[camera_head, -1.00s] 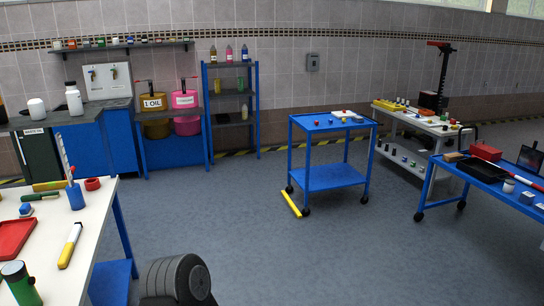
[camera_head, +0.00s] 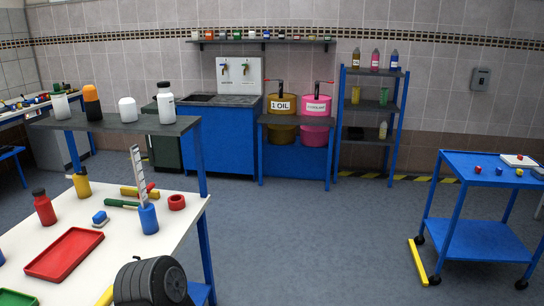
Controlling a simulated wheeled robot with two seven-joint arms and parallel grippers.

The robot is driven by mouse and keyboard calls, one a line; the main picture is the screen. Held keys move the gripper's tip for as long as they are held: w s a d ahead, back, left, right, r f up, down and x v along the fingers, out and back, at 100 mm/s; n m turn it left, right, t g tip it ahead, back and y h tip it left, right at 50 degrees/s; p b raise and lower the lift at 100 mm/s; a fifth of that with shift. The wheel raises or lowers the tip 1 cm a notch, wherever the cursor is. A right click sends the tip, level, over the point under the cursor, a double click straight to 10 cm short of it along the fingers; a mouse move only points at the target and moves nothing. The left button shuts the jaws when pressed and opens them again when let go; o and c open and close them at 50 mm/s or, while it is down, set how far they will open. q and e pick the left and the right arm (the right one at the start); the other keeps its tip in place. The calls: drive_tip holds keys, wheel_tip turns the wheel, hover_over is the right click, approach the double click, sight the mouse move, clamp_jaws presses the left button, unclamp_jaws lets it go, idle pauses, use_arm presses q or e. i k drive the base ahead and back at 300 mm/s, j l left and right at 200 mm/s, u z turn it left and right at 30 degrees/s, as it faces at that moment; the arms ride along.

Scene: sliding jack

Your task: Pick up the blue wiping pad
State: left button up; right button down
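A small blue pad with a whitish underside (camera_head: 100,217), which looks like the blue wiping pad, lies on the white table (camera_head: 150,252) at lower left. It sits between the red tray (camera_head: 64,252) and the green-handled tool (camera_head: 121,203), with the blue cup (camera_head: 148,218) to its right. Nothing covers it. Neither of my grippers shows in the view.
A red bottle (camera_head: 44,207) and a yellow bottle (camera_head: 82,184) stand left of and behind the pad. A red ring (camera_head: 177,202) lies near the table's right edge. A blue cart (camera_head: 480,240) stands at right. The floor (camera_head: 330,240) between is clear.

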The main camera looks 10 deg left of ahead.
sight(100, 219)
drive_tip(key=i+l+u, duration=0.45)
drive_tip(key=i, duration=0.2)
drive_tip(key=i+l+u, duration=0.4)
drive_tip(key=i, duration=0.2)
drive_tip(key=i+l+u, duration=0.45)
drive_tip(key=l, duration=0.35)
